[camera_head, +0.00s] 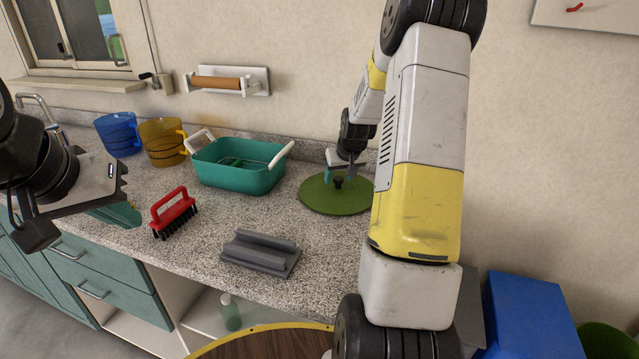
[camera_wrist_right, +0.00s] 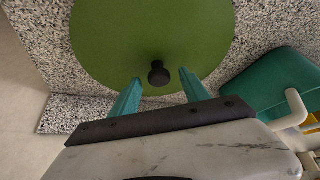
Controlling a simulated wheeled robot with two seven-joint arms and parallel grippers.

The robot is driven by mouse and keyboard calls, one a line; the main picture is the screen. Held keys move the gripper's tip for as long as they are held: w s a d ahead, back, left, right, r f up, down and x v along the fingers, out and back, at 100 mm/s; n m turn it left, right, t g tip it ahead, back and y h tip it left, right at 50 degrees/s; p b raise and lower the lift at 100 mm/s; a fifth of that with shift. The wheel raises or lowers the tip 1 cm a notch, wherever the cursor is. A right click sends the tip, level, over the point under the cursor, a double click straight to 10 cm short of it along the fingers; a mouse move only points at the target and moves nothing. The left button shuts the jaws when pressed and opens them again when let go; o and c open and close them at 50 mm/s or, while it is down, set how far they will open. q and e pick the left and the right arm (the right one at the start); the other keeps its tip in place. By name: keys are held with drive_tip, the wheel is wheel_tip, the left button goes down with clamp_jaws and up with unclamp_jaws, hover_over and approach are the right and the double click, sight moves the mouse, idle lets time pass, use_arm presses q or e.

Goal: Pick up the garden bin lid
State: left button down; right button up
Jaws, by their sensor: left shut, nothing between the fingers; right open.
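The garden bin lid (camera_head: 325,201) is a round green disc lying flat on the speckled counter, with a small black knob at its centre. In the right wrist view the lid (camera_wrist_right: 110,40) fills the upper middle, and its black knob (camera_wrist_right: 159,73) shows between the fingers. My right gripper (camera_wrist_right: 155,82) is open, its two teal fingers on either side of the knob; I cannot tell if they touch the lid. In the head view my right gripper (camera_head: 341,164) is over the lid, partly hidden. My left gripper (camera_head: 130,215) is shut and empty at the left, by the counter's front edge.
A teal basin (camera_head: 235,175) with white handles stands left of the lid. A red brush (camera_head: 172,213), a grey grooved block (camera_head: 261,252), a blue mug (camera_head: 119,134) and an amber mug (camera_head: 163,142) are also on the counter (camera_head: 215,222). A blue bin (camera_head: 530,315) stands at lower right.

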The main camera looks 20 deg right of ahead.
drive_tip(key=shift+x, duration=0.9)
drive_tip(key=shift+c, duration=0.4)
clamp_jaws()
drive_tip(key=shift+r, duration=0.15)
